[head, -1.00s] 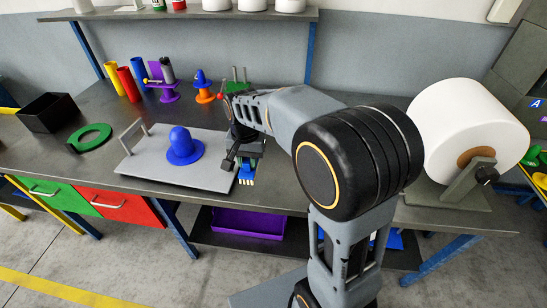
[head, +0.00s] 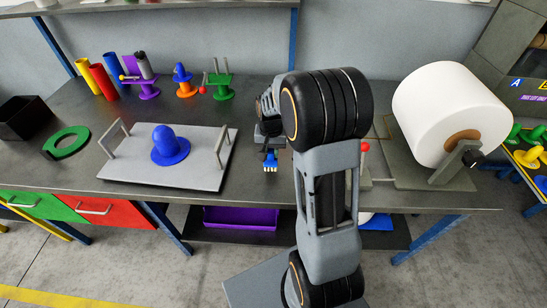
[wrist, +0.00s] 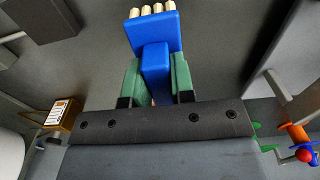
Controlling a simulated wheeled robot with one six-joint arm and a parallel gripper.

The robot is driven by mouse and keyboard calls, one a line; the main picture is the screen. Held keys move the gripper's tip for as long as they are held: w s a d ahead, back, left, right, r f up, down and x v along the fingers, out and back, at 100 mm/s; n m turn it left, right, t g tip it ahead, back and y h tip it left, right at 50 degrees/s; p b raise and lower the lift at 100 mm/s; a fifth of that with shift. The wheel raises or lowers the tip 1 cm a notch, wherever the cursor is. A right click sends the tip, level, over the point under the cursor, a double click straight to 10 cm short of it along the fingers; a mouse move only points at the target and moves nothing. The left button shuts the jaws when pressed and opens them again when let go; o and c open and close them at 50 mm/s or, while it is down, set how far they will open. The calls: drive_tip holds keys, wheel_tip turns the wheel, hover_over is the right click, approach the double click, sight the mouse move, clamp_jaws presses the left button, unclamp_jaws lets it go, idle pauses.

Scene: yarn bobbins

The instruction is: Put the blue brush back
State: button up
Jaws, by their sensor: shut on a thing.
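The blue brush (head: 270,161) has a blue head and pale bristle tufts. My gripper (head: 268,140) is shut on it and holds it near the table's front part, just right of the grey tray. In the wrist view the brush (wrist: 155,35) shows its handle between the green fingers of my gripper (wrist: 156,75), bristles pointing away from the gripper. My arm covers part of the table behind the gripper. I cannot tell how high the brush is above the table.
The grey tray (head: 210,170) has two handles and bears a blue domed piece (head: 168,145). Purple, orange and green stands (head: 222,86) are behind it. A large white roll (head: 450,105) and a red-knobbed post (head: 364,147) are at right. Table between tray and stands is clear.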

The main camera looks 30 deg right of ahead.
drive_tip(key=shift+d+f, duration=0.35)
drive_tip(key=shift+f, duration=0.05)
drive_tip(key=shift+w+d+f, duration=0.1)
drive_tip(key=shift+d+f, duration=0.05)
drive_tip(key=shift+f, duration=0.45)
drive_tip(key=shift+d+f, duration=0.1)
drive_tip(key=shift+f, duration=1)
drive_tip(key=shift+f, duration=0.1)
drive_tip(key=shift+f, duration=0.15)
drive_tip(key=o, duration=0.9)
